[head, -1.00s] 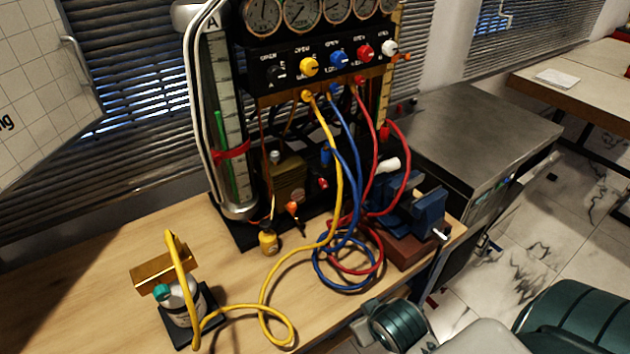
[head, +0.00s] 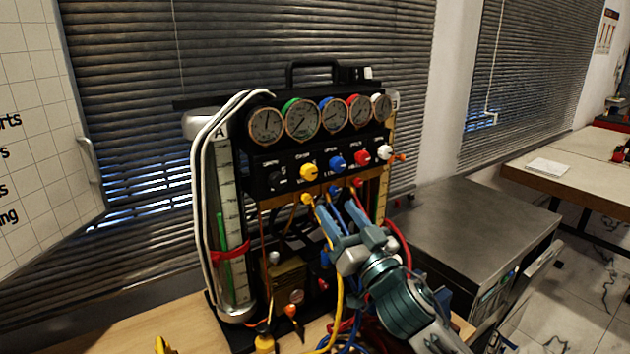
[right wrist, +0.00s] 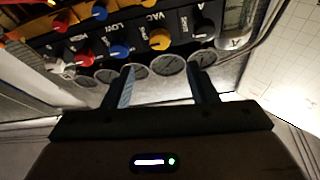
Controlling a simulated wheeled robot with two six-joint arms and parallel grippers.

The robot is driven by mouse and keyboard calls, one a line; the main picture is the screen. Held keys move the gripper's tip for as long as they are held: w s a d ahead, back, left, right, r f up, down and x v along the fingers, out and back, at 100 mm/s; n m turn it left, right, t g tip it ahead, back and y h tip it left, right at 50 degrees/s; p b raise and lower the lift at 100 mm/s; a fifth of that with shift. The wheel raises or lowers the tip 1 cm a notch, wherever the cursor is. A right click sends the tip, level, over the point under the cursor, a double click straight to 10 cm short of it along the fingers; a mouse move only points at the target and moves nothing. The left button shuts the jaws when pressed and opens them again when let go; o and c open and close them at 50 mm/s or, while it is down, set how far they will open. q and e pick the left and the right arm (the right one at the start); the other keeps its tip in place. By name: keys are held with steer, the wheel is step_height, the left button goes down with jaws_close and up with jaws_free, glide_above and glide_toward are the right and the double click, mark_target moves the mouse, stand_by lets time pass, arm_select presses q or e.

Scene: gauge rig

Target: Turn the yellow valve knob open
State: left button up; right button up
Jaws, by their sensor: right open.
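The yellow valve knob (head: 309,171) sits on the black panel of the gauge rig, between a black knob (head: 277,179) and a blue knob (head: 337,163). My right gripper (head: 337,209) is in front of the rig, below and slightly right of the yellow knob in the head view. Its jaws are open and empty. In the right wrist view the panel looks upside down, and the yellow knob (right wrist: 160,39) shows beyond the gap between the two fingers (right wrist: 162,75), apart from them. My left gripper is not in view.
Several round gauges (head: 302,118) line the panel above the knobs. Red (head: 362,157) and white (head: 384,152) knobs are to the right. Yellow, blue and red hoses hang below, behind my right arm. A glass tube column (head: 222,230) stands left. A metal cabinet (head: 470,228) is right.

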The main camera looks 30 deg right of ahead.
mark_target(311, 175)
steer(key=p+x, duration=0.5)
steer(key=x, duration=0.3)
steer(key=shift+w+r, duration=0.2)
steer(key=shift+w, duration=0.15)
steer(key=shift+w+r, duration=0.1)
steer(key=shift+w, duration=0.6)
steer(key=shift+c, duration=0.4)
steer(key=c, duration=0.9)
steer(key=shift+p, duration=0.3)
